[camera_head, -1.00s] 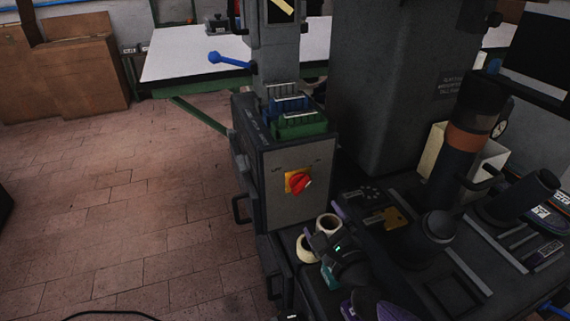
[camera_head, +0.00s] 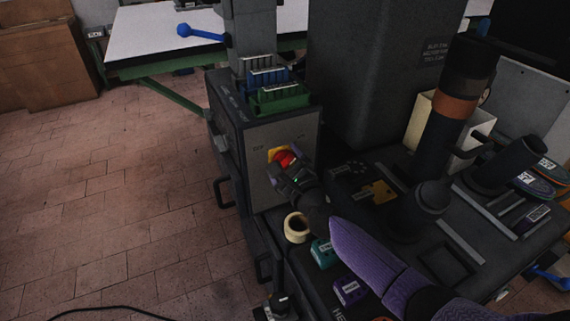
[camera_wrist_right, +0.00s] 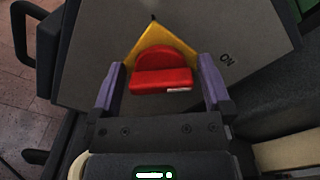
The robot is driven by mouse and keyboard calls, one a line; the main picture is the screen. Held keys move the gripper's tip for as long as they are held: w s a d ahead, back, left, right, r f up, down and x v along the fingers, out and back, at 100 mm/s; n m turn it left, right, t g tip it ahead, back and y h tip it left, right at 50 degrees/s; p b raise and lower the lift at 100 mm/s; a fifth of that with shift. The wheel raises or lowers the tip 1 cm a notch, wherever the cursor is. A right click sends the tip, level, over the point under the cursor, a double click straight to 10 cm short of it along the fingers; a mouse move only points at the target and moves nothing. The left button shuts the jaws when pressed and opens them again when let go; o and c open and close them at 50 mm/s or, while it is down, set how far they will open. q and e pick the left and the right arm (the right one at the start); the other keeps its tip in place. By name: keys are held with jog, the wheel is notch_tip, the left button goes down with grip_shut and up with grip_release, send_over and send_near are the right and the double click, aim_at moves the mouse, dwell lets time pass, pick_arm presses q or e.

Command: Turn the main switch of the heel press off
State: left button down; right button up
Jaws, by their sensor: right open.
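The main switch is a red rotary knob (camera_head: 284,158) on a yellow plate (camera_head: 272,153), on the front of the grey control box (camera_head: 258,185). OFF is printed left of it and ON right of it. In the right wrist view the red knob (camera_wrist_right: 162,70) fills the space ahead, with ON readable to its right. My right gripper (camera_head: 287,168) is at the switch and covers its lower part in the head view. In the wrist view my right gripper (camera_wrist_right: 160,84) is open, one purple-grey finger on each side of the knob. Contact cannot be told. My left gripper is out of view.
Green (camera_head: 279,98) and blue (camera_head: 265,77) bins sit on top of the box. A tape roll (camera_head: 297,228), a teal block (camera_head: 324,254) and a purple block (camera_head: 348,291) lie below my right forearm. Dark cylindrical press parts (camera_head: 420,210) stand to the right. Floor is clear on the left.

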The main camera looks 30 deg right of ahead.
jog(key=c, duration=1)
jog(key=shift+c, duration=0.2)
